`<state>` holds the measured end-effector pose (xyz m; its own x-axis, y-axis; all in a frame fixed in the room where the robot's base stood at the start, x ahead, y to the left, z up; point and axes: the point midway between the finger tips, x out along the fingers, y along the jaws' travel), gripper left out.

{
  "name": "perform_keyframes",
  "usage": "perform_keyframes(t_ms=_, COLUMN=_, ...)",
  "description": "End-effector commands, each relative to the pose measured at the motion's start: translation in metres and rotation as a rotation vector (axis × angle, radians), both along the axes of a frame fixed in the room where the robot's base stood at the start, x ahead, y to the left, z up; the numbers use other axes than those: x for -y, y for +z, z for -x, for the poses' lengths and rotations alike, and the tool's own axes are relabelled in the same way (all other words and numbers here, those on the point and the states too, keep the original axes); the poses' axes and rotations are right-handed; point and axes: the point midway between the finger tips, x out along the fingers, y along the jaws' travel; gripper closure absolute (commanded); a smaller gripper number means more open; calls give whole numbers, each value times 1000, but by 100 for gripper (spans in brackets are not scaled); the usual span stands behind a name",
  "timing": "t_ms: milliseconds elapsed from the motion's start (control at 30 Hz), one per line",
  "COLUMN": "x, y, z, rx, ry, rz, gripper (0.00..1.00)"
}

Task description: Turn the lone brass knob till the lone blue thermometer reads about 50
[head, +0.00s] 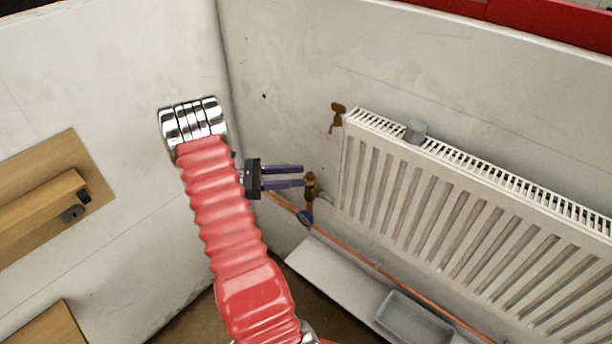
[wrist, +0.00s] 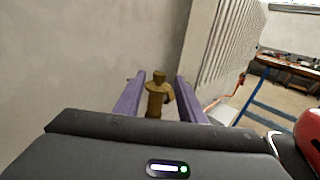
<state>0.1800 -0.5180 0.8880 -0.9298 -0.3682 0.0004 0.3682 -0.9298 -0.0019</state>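The brass knob (head: 311,180) sits on the valve at the lower left end of the radiator, on the copper pipe. In the wrist view a gap shows on both sides of the brass. The blue thermometer (head: 306,217) is a small round dial on the pipe just below the valve. Its reading is too small to tell.
A white radiator (head: 470,215) fills the right, with a grey cylinder (head: 415,131) on top. A brass tap (head: 337,117) is at its upper left corner. A grey tray (head: 412,318) lies below. A wooden panel with a handle (head: 45,215) is on the left wall.

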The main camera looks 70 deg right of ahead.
Motion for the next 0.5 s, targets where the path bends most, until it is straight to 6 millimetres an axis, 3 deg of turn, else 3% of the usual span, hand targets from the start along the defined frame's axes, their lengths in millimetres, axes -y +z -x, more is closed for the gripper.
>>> perform_keyframes(t_ms=300, x=-21, y=-1, z=-53, rx=0, ry=1, rz=0, gripper=64)
perform_keyframes(t_ms=500, x=-31, y=-1, z=-75, rx=0, ry=-1, rz=0, gripper=64)
